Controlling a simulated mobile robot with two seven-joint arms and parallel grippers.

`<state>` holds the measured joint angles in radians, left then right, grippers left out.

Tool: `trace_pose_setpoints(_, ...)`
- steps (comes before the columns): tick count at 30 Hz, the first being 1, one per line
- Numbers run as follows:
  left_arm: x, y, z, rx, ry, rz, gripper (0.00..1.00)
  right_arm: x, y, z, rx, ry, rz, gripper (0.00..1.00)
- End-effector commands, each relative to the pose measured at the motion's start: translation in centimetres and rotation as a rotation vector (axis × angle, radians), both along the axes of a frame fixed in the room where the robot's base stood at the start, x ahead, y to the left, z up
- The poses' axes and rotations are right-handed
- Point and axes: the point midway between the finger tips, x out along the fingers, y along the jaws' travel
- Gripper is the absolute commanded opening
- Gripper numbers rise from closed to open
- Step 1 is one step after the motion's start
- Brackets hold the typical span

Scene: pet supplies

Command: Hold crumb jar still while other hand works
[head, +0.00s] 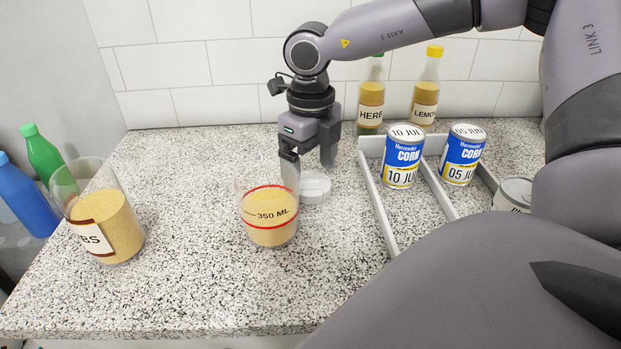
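The crumb jar (106,226) is a clear jar with a partly visible label ending in "BS", at the left of the counter in the head view. It is well filled with tan crumbs, and no gripper touches it. A clear measuring cup (269,218) with a red line marked 350 ML stands at the middle, with tan crumbs up to about the line. My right gripper (309,176) is open, pointing down just behind the cup. One finger partly shows beside the cup's rim; contact is unclear. My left gripper is not in view.
A small clear, pale container (315,188) stands beside the cup, below my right gripper. A white divided tray (378,205) with corn cans (403,157) is at the right. Sauce bottles (425,90) stand at the back. Green (42,153) and blue (25,200) bottles are at the left.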

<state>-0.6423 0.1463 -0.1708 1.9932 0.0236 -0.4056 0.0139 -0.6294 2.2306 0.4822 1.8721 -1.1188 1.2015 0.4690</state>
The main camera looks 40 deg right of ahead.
Motion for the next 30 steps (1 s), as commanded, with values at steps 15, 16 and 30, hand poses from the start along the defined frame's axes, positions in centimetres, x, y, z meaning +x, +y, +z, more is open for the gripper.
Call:
trace_pose_setpoints(15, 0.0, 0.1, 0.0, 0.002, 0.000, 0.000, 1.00, 0.0, 0.0, -2.0, 0.000, -0.002, 0.000, 0.88)
trace_pose_setpoints(16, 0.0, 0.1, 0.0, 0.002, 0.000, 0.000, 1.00, 0.0, 0.0, -2.0, 0.000, -0.002, 0.000, 0.88)
trace_pose_setpoints(30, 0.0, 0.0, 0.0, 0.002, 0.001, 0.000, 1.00, 0.0, 0.0, -2.0, 0.000, -0.002, 0.000, 0.46)
